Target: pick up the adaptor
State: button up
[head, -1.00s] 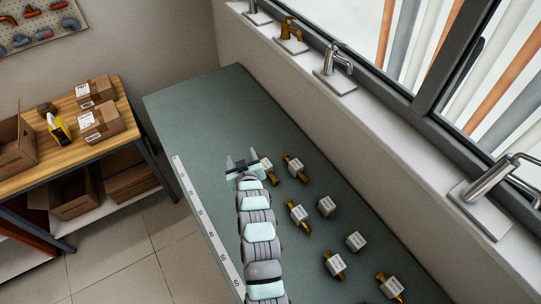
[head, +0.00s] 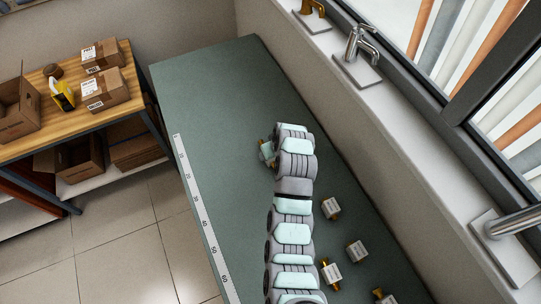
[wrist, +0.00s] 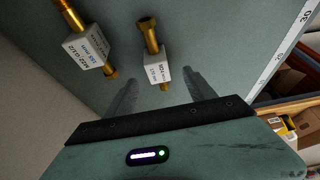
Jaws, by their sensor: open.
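My gripper (wrist: 160,78) is open in the wrist view, with its two fingers apart. A brass adaptor with a white labelled block (wrist: 157,72) lies on the green bench between the fingertips, with no clear contact. A second brass adaptor with a larger labelled block (wrist: 88,48) lies to its left, outside the fingers. In the head view my arm hides the gripper's jaws. One adaptor (head: 266,150) shows partly at the left of my wrist. More adaptors lie lower right, at the bench's right side (head: 330,208), (head: 331,273).
The green bench (head: 205,95) is clear toward its far end. A ruler strip (head: 197,205) runs along its left edge. A wall and sill with taps (head: 357,52) bound it on the right. A wooden table with boxes (head: 103,90) stands at the left.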

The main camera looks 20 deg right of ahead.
jog(key=shift+w+p+x, duration=0.2)
jog(key=shift+p+x, duration=0.5)
jog(key=shift+x, duration=1.55)
jog(key=shift+d+x, duration=0.2)
jog(key=shift+x, duration=1.05)
grip_shut()
